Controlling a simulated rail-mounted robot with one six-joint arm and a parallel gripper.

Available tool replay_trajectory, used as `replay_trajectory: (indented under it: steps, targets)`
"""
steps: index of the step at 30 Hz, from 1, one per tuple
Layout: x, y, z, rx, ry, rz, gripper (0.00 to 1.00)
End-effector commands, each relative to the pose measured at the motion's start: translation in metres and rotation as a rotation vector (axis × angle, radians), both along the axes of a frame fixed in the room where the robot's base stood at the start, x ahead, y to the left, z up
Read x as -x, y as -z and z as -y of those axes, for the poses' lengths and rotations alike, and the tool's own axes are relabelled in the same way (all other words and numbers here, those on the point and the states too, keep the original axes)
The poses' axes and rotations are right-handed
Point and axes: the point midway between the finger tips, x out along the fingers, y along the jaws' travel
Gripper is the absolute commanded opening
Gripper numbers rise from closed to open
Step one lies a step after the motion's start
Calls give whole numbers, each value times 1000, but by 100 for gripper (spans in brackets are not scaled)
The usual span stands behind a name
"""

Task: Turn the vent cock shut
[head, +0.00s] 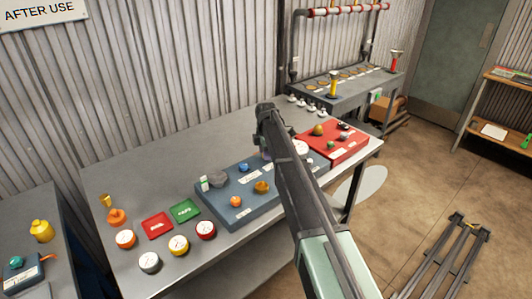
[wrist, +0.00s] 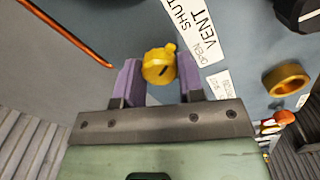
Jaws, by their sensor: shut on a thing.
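The vent cock is a small yellow knob (wrist: 157,70) in the wrist view, with a dark slot and a small lug on its upper right side. A white label (wrist: 196,32) beside it reads SHUT, VENT and OPEN. The lug points up and right, toward the label; I cannot tell which word it marks. My gripper (wrist: 159,82) has its two purple fingers on either side of the knob, shut on it. In the head view my gripper (head: 264,152) is over the blue-grey panel (head: 242,214), and my arm hides the cock.
A brass ring-shaped fitting (wrist: 287,80) and a dark round part (wrist: 297,12) lie right of the cock. A copper rod (wrist: 66,33) is at upper left. On the bench, a red panel (head: 340,150) with fittings lies to the right, and gauges (head: 178,245) stand at the front left.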

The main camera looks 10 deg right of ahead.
Motion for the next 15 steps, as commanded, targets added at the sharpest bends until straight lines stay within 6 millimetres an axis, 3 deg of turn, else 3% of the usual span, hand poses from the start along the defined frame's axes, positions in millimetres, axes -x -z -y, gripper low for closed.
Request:
replay_trajectory:
  steps: [15]
  targets:
    - [0,0,0,0,-244,-1,12]
